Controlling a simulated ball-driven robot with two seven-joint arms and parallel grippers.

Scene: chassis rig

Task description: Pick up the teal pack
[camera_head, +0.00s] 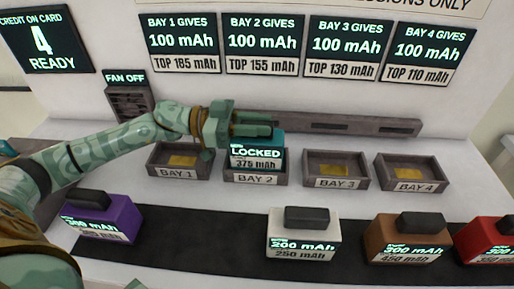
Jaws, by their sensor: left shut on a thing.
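The teal pack (263,150) is at BAY 2 (257,179), its lower edge at the bay's front wall. Its display reads LOCKED, and its label reads 375 mAh. My left gripper (247,122) reaches in from the left and is shut on the teal pack's top. The gripper hides part of the top and handle. I cannot tell whether the pack rests on the bay floor or hangs slightly above it. My right gripper is not in view.
BAY 1 (163,171), BAY 3 (335,183) and BAY 4 (409,187) hold no packs. Purple (121,217), white (302,228), brown (377,236) and red (478,228) packs stand on the dark strip (200,245) in front. A sign reads FAN OFF (125,77).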

